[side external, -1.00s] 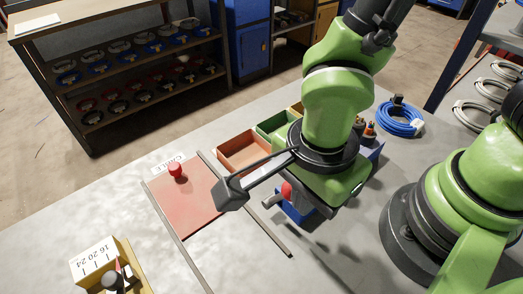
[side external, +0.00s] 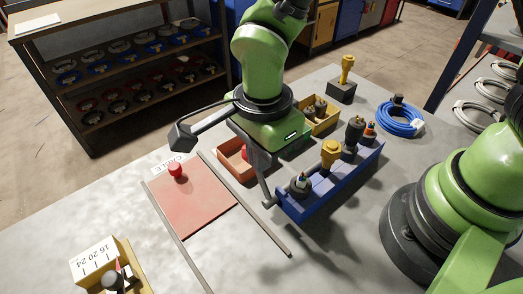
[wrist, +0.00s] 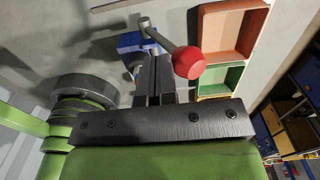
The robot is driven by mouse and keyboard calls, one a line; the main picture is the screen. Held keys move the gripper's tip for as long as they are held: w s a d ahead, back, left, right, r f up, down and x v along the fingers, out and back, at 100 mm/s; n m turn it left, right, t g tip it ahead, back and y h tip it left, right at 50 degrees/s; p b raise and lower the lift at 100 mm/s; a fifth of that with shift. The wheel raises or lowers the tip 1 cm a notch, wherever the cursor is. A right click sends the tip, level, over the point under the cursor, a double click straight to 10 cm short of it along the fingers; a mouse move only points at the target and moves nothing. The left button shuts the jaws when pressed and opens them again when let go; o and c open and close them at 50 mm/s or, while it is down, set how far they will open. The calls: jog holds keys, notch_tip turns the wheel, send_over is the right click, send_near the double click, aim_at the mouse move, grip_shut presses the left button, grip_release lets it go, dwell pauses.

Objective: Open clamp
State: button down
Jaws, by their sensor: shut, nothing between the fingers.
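The clamp's lever is a grey rod with a red ball knob (wrist: 189,62) in the wrist view. The rod runs from the knob up and left to a grey cylinder (wrist: 145,20) beside a blue block (wrist: 130,42). My gripper (wrist: 154,62) is shut and empty, with its fingertips just left of the knob and close to the rod; I cannot tell whether they touch. In the side view, the grey cylinder (side external: 269,204) sits at the left end of the blue holder (side external: 335,187). My gripper body largely hides the knob there.
Connectors stand on the blue holder, including a yellow one (side external: 331,152). Orange (side external: 233,170) and yellow (side external: 326,124) bins are behind. A red mat (side external: 190,205) with a red button (side external: 175,170) lies left. A blue cable coil (side external: 402,119) lies right.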

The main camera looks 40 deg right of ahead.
aim_at(266, 188)
jog(key=shift+w, duration=0.2)
dwell(0.3)
jog(key=shift+s, duration=0.65)
jog(key=shift+r, duration=2.95)
jog(key=shift+r, duration=0.1)
jog(key=s+d+r+n+t+y, duration=0.1)
jog(key=s+d+r+n+t, duration=0.2)
jog(key=d+r+n, duration=0.4)
jog(key=s+d+r+n+t+y, duration=0.1)
jog(key=s+d+r+n+t, duration=0.3)
jog(key=s+d+r+n, duration=0.2)
jog(key=shift+d+r+n, duration=0.4)
jog(key=shift+d, duration=0.65)
